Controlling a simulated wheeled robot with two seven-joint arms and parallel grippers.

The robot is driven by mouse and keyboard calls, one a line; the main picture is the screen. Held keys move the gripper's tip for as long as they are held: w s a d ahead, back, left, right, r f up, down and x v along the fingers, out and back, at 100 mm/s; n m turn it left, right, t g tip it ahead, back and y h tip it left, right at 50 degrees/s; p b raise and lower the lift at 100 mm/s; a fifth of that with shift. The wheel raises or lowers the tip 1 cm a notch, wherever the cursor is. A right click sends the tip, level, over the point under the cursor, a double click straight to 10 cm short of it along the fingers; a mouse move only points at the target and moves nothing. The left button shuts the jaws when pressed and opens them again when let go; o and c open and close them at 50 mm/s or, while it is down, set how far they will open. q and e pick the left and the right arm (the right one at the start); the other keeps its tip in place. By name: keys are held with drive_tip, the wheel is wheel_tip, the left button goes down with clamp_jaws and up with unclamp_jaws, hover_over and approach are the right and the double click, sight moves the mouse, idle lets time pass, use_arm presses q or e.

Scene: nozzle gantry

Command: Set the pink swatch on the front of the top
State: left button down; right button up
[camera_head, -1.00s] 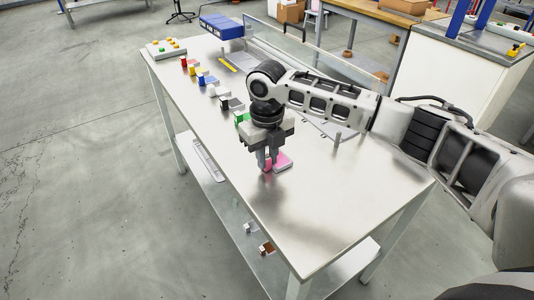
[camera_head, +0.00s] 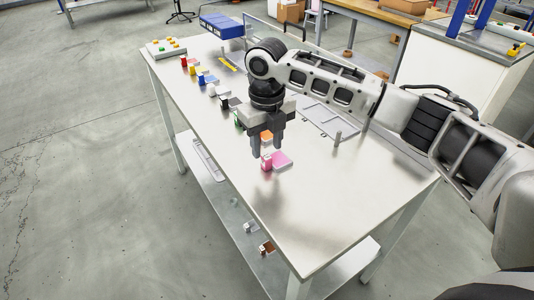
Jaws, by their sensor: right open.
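The pink swatch (camera_head: 281,159) lies on the metal table top (camera_head: 310,215), towards its front. It has a flat pink plate with a darker pink upright part at its left side. My right gripper (camera_head: 266,150) is open and empty, just above and behind the swatch. Its fingers point down and appear clear of it. My left gripper is out of view.
A row of swatches runs back along the table's left side, including red (camera_head: 184,62), yellow (camera_head: 192,69), blue (camera_head: 206,80) and black (camera_head: 229,102). A metal post (camera_head: 337,140) stands at right. The front of the table is clear.

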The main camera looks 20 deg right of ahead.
sight(267, 158)
wheel_tip(267, 158, up, 8)
drive_tip(key=shift+r, duration=0.1)
idle(0.5)
